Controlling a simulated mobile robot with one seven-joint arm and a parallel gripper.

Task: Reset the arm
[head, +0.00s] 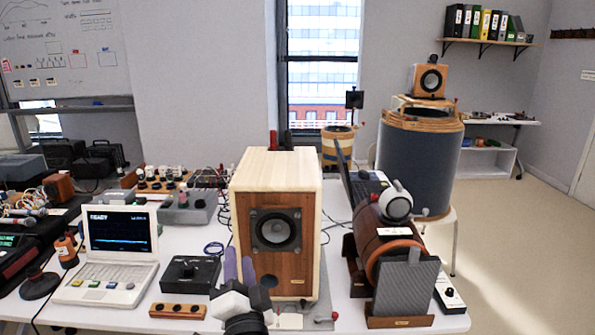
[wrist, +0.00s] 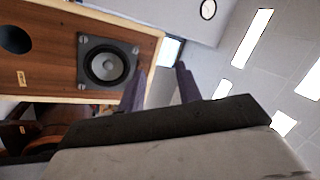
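My gripper (head: 239,258) is low in the middle of the head view, in front of the wooden speaker box (head: 275,242). Its two purple fingers point up and stand apart with nothing between them. In the wrist view my gripper (wrist: 160,70) also shows a gap between the fingers. The speaker box, with its round driver (wrist: 107,65), fills the upper left there, tilted. I cannot tell whether a finger touches the box. Most of my arm is out of view.
The white table (head: 95,316) is crowded. A retro laptop (head: 118,250), a black box with a knob (head: 190,274) and a wooden strip (head: 178,310) lie left of my gripper. A brown cylinder (head: 372,236) with a grey panel (head: 405,291) stands to the right. Open floor (head: 510,240) lies farther right.

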